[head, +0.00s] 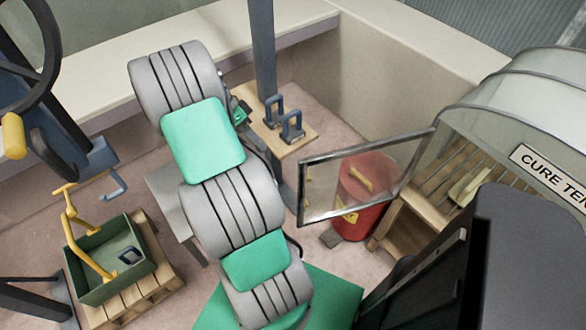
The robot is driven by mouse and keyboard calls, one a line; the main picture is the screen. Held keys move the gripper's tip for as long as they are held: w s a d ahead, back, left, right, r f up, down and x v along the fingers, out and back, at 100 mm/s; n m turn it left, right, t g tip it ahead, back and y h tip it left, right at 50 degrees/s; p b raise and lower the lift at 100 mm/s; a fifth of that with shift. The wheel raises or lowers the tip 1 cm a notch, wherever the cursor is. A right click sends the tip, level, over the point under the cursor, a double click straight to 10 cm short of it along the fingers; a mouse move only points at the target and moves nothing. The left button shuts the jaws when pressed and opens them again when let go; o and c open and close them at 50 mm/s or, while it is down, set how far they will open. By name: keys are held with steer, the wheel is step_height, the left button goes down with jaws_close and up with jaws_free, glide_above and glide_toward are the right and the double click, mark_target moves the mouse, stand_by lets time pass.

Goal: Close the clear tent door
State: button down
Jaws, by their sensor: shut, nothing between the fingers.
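The clear tent door (352,180) is a see-through panel in a grey metal frame. It stands open, swung out to the left from the front of the cure tent (515,110). The tent is a pale, rounded cover with a sign that reads "CURE TEN", cut off by the picture edge. Inside its open front I see wooden slats and a pale yellowish item. My arm, grey with green pads, rises through the middle of the view, left of the door and apart from it in the picture. My gripper's fingers do not show; the arm may hide them.
A red bin (362,205) stands behind the door, partly seen through it. A wooden board (287,140) with blue-handled items lies beyond my arm. A green crate (108,262) sits on a pallet at lower left. A dark block covers the lower right. Some floor beside the door is clear.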

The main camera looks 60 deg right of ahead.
steer(key=s+a+f+m+b, duration=0.1)
steer(key=s+f+m+b, duration=0.1)
steer(key=s+f, duration=0.7)
steer(key=shift+s+g+y, duration=0.3)
steer(key=shift+s+y, duration=0.1)
steer(key=shift+s, duration=0.75)
steer(key=shift+s, duration=0.1)
